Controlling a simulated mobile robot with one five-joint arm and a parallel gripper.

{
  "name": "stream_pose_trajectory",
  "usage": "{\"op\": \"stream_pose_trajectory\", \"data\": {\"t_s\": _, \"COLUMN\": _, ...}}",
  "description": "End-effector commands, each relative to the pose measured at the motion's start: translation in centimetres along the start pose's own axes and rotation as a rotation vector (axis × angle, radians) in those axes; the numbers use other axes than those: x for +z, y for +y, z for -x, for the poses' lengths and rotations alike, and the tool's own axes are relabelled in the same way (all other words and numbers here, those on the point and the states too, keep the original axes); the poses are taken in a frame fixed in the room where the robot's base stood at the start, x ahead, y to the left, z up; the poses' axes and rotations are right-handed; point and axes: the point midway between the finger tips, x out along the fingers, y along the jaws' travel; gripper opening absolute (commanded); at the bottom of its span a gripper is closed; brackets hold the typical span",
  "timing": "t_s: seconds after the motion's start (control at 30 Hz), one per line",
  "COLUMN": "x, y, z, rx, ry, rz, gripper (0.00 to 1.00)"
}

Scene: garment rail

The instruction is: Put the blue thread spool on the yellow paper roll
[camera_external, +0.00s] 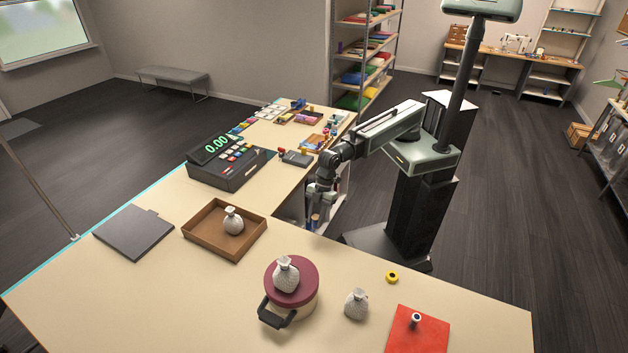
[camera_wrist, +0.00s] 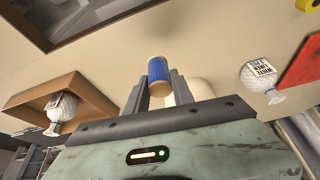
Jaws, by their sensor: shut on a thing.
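The blue thread spool (camera_wrist: 158,72) has tan ends and stands between the two fingers of my gripper (camera_wrist: 158,92) in the wrist view. My gripper is shut on it. In the external view my gripper (camera_external: 317,208) hangs at the table's inner edge, and the spool is too small to make out clearly there. The yellow paper roll (camera_external: 392,277) is a small ring on the near table, to the right of and nearer the camera than my gripper. Part of it shows at the top right corner of the wrist view (camera_wrist: 308,4). The spool is apart from the roll.
A pot with a dark red lid (camera_external: 306,277) bears a grey sack (camera_external: 286,272). Another sack (camera_external: 356,304) stands between the pot and a red mat (camera_external: 420,338) holding a small dark-and-white item (camera_external: 416,319). A brown tray (camera_external: 208,245) holds a sack. A cash register (camera_external: 225,167) stands behind.

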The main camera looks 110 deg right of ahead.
Motion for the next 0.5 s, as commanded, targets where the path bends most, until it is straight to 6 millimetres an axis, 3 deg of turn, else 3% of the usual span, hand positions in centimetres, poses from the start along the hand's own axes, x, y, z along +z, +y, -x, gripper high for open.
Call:
{"op": "stream_pose_trajectory", "data": {"t_s": 0.03, "x": -0.7, "y": -3.2, "z": -0.3, "rx": -0.032, "ry": 0.0, "rz": 0.075, "gripper": 0.0}}
{"op": "stream_pose_trajectory", "data": {"t_s": 0.3, "x": -1.7, "y": -20.2, "z": -0.6, "rx": -0.199, "ry": 0.003, "rz": 0.487, "gripper": 0.0}}
{"op": "stream_pose_trajectory", "data": {"t_s": 0.4, "x": -1.2, "y": -25.6, "z": -0.4, "rx": -0.254, "ry": 0.005, "rz": 0.62, "gripper": 0.0}}
{"op": "stream_pose_trajectory", "data": {"t_s": 0.5, "x": -0.5, "y": -29.8, "z": -0.1, "rx": -0.295, "ry": 0.006, "rz": 0.721, "gripper": 0.0}}
